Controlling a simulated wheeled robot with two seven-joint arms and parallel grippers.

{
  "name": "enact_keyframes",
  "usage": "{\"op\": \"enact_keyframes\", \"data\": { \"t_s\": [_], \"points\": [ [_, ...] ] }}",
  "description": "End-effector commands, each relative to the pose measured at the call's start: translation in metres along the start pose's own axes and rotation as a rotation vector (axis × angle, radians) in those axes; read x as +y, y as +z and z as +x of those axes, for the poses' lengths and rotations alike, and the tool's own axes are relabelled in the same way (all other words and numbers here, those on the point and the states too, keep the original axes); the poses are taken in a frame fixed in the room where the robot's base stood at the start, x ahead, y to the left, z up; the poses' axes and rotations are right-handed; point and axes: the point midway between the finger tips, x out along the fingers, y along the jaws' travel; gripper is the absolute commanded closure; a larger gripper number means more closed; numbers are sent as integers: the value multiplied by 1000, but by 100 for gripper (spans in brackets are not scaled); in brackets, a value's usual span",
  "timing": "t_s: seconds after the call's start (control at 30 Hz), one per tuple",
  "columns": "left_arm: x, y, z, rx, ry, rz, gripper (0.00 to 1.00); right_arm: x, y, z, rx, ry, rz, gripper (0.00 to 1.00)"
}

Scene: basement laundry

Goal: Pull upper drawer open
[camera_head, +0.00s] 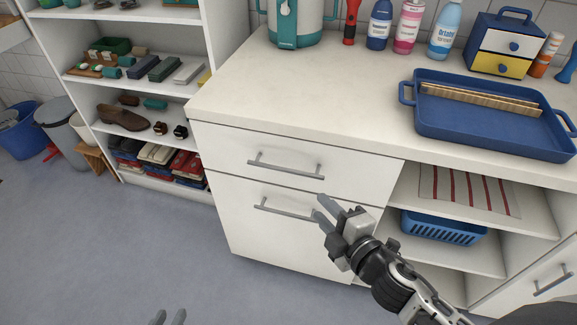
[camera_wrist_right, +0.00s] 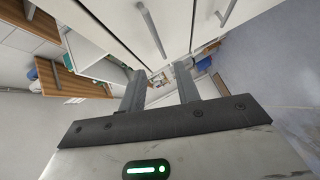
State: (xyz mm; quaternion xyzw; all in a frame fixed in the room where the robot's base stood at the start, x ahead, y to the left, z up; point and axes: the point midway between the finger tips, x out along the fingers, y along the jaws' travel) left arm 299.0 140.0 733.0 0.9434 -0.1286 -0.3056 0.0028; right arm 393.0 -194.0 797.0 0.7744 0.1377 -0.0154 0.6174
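The white cabinet's upper drawer (camera_head: 225,146) looks closed, its front flush with the cabinet. Its grey bar handle (camera_head: 285,168) runs across the front. A lower front (camera_head: 270,238) has a similar bar handle (camera_head: 283,211). My right gripper (camera_head: 322,208) is open and empty, near the right end of the lower handle and below the upper one. In the right wrist view its fingers (camera_wrist_right: 160,82) are apart; two bar handles show beyond them, one ahead (camera_wrist_right: 151,30) and one to the right (camera_wrist_right: 226,13). My left gripper (camera_head: 169,318) is open at the bottom edge, far from the drawer.
The countertop (camera_head: 300,95) holds a blue tray (camera_head: 490,135), bottles and a small box (camera_head: 505,43) with two drawers. Open shelves with a blue basket (camera_head: 440,229) are right of the drawers. A shelf rack (camera_head: 145,90) stands left. The floor (camera_head: 90,240) in front is clear.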

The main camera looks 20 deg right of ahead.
Motion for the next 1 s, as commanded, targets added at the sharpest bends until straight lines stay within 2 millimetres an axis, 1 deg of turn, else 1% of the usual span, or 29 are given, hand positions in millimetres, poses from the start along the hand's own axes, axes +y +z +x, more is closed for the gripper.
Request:
{"op": "enact_keyframes", "data": {
  "t_s": [0.07, 0.17, 0.27, 0.5, 0.7, 0.83, 1.0],
  "points": [
    [0, -1, -1, 0, -1, 2, 75, 4, 0, 5, 11, 10, -56, 68],
    [0, -2, -2, 1, -1, 4, 75, 5, 0, 16, 13, 13, -69, 68],
    [0, -4, -2, 2, -3, 8, 75, 6, 0, 34, 13, 13, -67, 68],
    [-2, -6, -3, 1, -5, 18, 75, 6, -1, 87, 12, 13, -63, 68],
    [-2, -3, -1, -1, -5, 17, 75, 5, -2, 128, 11, 12, -61, 68],
    [-2, -2, 0, 0, -3, 14, 75, 4, -2, 146, 11, 11, -59, 68],
    [-2, -2, 1, 3, -1, 11, 75, 4, -2, 159, 12, 10, -59, 68]
  ]
}}
